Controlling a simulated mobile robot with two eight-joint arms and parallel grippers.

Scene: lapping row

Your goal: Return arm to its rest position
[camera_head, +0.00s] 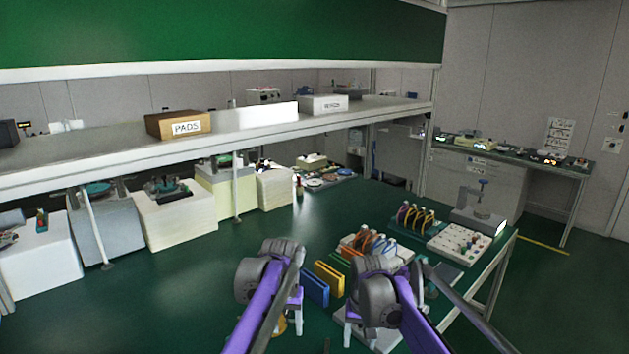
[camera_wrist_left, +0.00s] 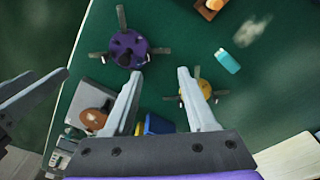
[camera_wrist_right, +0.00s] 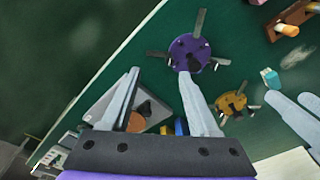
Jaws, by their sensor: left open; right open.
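My left gripper (camera_head: 297,318) hangs low over the green bench in the head view, near its front edge. In the left wrist view its two pale fingers (camera_wrist_left: 160,72) are spread with nothing between them. My right gripper (camera_head: 350,325) is just to its right, and its fingers (camera_wrist_right: 160,73) are also apart and empty. A purple disc with several arms (camera_wrist_left: 127,48) lies beyond the left fingers; it also shows in the right wrist view (camera_wrist_right: 190,52). A yellow disc (camera_wrist_left: 197,90) lies near the left gripper's right finger. My arms hide part of the bench.
A blue block (camera_head: 315,289) and a yellow block (camera_head: 328,279) stand close beside the grippers. A rack with coloured loops (camera_head: 416,218) and a white tray with knobs (camera_head: 460,243) are at the right. The bench middle is clear. A shelf with a PADS box (camera_head: 178,124) overhangs the back.

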